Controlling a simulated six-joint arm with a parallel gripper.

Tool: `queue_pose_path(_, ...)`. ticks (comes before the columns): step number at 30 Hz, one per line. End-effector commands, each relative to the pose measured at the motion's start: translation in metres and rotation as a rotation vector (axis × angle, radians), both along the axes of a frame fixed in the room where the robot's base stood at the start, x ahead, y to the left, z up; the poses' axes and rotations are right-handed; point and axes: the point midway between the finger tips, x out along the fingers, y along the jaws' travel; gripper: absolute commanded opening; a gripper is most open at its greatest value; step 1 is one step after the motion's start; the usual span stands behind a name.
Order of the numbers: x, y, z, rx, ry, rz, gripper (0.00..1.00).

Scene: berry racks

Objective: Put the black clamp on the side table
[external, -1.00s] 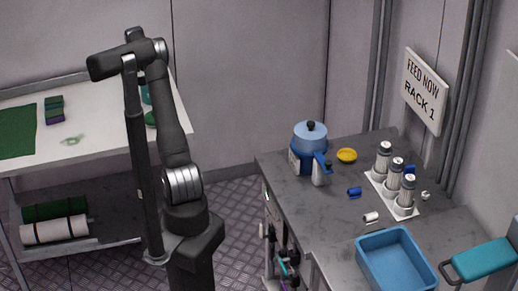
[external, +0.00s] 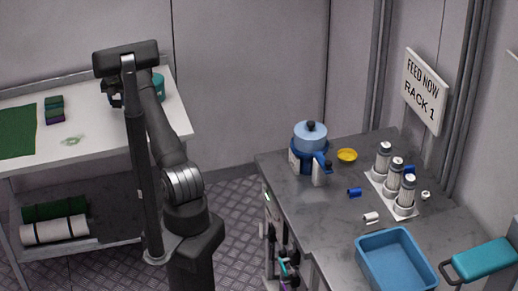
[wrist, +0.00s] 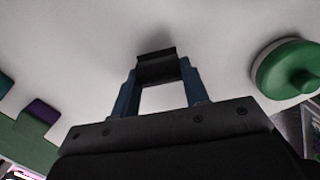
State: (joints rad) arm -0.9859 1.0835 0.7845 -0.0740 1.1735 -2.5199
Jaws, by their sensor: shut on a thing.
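A black clamp (wrist: 157,66) sits between the two blue fingers of my gripper (wrist: 158,84) in the wrist view. The fingers are shut on it. The white top of the side table (wrist: 85,45) lies beneath; whether the clamp touches it is unclear. In the external view the side table (external: 88,118) stands at the left, and my gripper (external: 115,99) is over its far part, partly hidden by my arm. The clamp cannot be made out there.
A green round lidded thing (wrist: 290,68) lies right of the clamp. A teal container (external: 158,86) stands at the table's far right. Stacked coloured blocks (external: 54,109), a green mat (external: 17,130) and a small pale green thing (external: 73,140) lie to the left. White tabletop is clear around the clamp.

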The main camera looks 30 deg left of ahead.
Motion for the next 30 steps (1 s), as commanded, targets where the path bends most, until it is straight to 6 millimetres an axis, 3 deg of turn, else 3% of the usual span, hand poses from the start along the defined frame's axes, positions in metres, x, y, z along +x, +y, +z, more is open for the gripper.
queue_pose_path(8,0.0,-0.001,-0.037,-0.002,0.001,-0.001,0.2)
queue_pose_path(19,0.0,-0.001,-0.041,-0.002,0.001,0.0,0.2)
queue_pose_path(20,0.0,-0.001,-0.041,-0.001,0.001,-0.001,0.45)
queue_pose_path(23,0.0,-0.001,-0.041,-0.001,0.001,0.0,0.63)
queue_pose_path(30,0.0,-0.001,-0.04,-0.001,0.001,0.0,0.63)
